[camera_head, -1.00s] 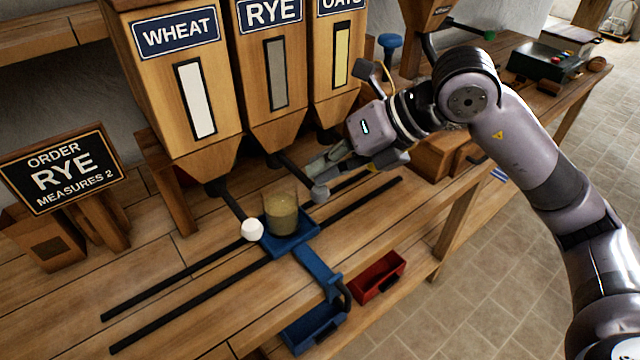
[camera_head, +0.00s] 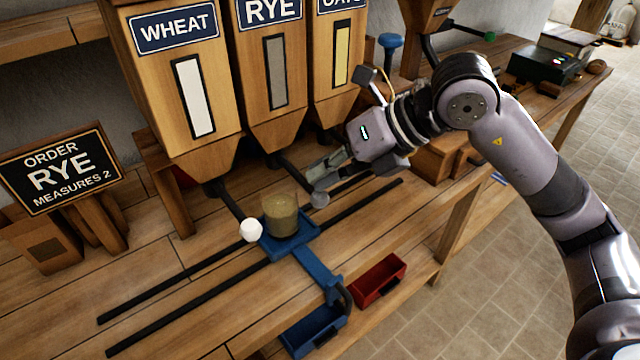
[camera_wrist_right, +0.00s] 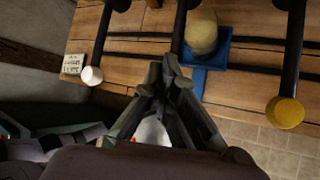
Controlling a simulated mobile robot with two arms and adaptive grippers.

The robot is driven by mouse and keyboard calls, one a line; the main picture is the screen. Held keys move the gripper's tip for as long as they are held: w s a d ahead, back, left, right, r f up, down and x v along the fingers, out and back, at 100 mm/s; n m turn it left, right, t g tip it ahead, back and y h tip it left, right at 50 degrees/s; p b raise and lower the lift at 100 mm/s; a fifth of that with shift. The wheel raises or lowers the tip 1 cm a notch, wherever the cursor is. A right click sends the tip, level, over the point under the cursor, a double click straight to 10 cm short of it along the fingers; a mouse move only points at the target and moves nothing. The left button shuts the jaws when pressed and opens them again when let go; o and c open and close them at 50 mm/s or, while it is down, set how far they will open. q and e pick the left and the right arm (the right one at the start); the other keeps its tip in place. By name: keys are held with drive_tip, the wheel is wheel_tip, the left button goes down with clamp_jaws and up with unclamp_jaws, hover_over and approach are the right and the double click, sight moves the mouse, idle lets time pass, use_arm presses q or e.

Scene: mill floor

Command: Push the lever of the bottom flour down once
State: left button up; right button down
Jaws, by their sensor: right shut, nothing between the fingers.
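The rye lever is a black rod under the RYE bin (camera_head: 270,75), ending in a grey knob (camera_head: 319,199). My right gripper (camera_head: 318,181) is shut and empty, its fingertips at the grey knob, seemingly touching its top. In the right wrist view the shut fingertips (camera_wrist_right: 172,72) cover the end of the middle rod (camera_wrist_right: 179,28), so contact cannot be confirmed there. A glass (camera_head: 281,214) with tan flour stands on the blue carriage (camera_head: 308,262). The order sign (camera_head: 62,172) reads RYE, MEASURES 2. My left gripper is not in view.
The wheat lever's white knob (camera_head: 250,230) is left of the grey one. The oats lever's yellow knob (camera_wrist_right: 284,112) shows in the right wrist view. Black rails (camera_head: 180,310) run along the bench. Red (camera_head: 378,280) and blue (camera_head: 313,330) bins sit at the bench front.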

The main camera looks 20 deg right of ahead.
drive_tip(key=shift+f+b, duration=1.5)
drive_tip(key=shift+f, duration=0.2)
idle(1.1)
idle(0.6)
drive_tip(key=shift+r+p, duration=2.25)
drive_tip(key=shift+r, duration=0.75)
wheel_tip(320, 180, up, 5)
drive_tip(key=p, duration=0.3)
drive_tip(key=shift+p, duration=0.35)
